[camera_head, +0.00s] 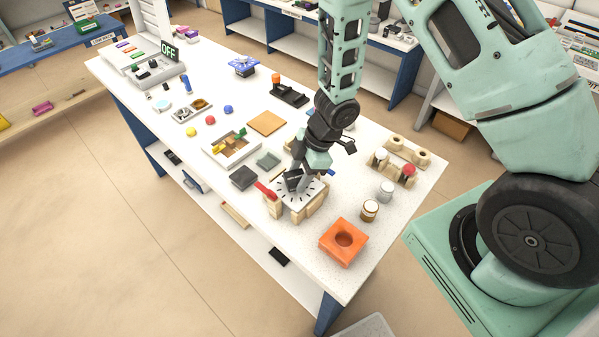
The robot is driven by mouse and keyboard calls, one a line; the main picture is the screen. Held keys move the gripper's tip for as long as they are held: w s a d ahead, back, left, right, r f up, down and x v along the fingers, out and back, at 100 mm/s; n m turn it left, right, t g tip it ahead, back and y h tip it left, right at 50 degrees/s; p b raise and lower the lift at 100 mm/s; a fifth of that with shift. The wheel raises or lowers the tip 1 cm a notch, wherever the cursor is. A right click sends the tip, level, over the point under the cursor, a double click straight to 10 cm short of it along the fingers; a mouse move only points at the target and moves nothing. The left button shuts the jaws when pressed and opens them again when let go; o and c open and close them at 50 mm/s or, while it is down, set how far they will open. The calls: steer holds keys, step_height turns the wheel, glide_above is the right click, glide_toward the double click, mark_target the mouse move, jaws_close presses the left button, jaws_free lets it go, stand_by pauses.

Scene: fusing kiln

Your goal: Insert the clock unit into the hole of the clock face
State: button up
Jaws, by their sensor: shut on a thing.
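The clock face (313,200) is a pale disc with dark hour marks. It rests on wooden blocks (317,208) near the table's front edge. My gripper (297,181) points down over the clock face and is shut on the clock unit (292,179), a small dark box. The unit is at or just above the middle of the face. The gripper and unit cover the hole, so I cannot tell whether the unit touches the face or sits in the hole.
A red-handled tool (265,190) lies at the left of the blocks. An orange block with a round hole (344,241) stands to the front right. Jars (369,210) and a wooden rack (396,160) stand at the right. A dark grey block (243,178) and a divided tray (231,147) lie to the left.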

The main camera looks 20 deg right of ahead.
steer(key=shift+f+b, duration=0.4)
steer(key=shift+f, duration=0.25)
steer(key=o, duration=1.1)
steer(key=shift+c, duration=0.2)
steer(key=shift+r, duration=0.1)
steer(key=w+p+v, duration=0.1)
steer(key=p+v, duration=0.2)
steer(key=v, duration=1.4)
steer(key=shift+s, duration=0.5)
steer(key=shift+d+r, duration=0.1)
steer(key=shift+r, duration=0.05)
